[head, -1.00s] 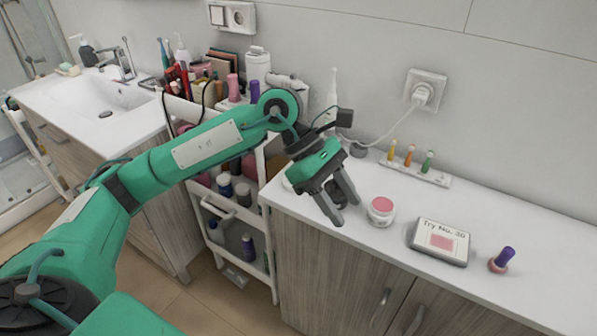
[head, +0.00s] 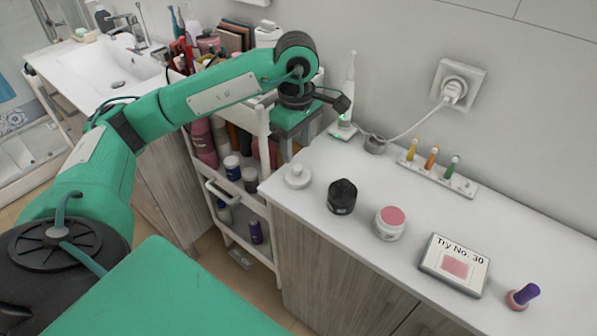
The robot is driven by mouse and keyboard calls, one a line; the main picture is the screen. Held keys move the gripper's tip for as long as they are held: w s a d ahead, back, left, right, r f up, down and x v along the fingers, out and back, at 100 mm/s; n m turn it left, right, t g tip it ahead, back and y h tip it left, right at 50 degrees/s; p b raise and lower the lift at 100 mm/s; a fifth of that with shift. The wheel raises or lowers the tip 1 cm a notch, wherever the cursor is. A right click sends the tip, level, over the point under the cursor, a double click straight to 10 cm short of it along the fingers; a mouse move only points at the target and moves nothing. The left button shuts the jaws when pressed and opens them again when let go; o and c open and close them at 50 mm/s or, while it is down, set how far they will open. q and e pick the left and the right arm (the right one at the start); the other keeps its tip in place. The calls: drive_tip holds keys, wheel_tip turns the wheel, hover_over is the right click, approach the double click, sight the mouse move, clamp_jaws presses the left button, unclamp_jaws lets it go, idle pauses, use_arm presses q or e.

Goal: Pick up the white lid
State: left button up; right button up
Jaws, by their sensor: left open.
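The white lid (head: 298,177) is a small round white piece with a knob on top. It lies on the white countertop near its left end, in full view. My left gripper (head: 291,138) is just behind and above the lid, at the counter's left edge, pointing down and apart from it. It is open and holds nothing that I can see; its fingers are mostly hidden. My right gripper is not in view.
A black round container (head: 342,196) and an open jar of pink cream (head: 390,222) stand right of the lid. Further right are a sign (head: 454,265) and a purple-capped bottle (head: 523,296). Behind are an electric toothbrush (head: 345,110) and a small bottle rack (head: 440,176). A loaded cart (head: 262,130) stands left.

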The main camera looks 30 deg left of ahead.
sight(298, 167)
use_arm(q)
drive_tip(key=shift+s+f, duration=0.1)
drive_tip(key=shift+f, duration=0.55)
wheel_tip(298, 167, down, 5)
drive_tip(key=shift+d+r+p, duration=0.1)
drive_tip(key=shift+p, duration=0.55)
drive_tip(key=shift+f, duration=0.25)
drive_tip(key=shift+c, duration=1.1)
drive_tip(key=c, duration=0.7)
drive_tip(key=shift+c, duration=0.7)
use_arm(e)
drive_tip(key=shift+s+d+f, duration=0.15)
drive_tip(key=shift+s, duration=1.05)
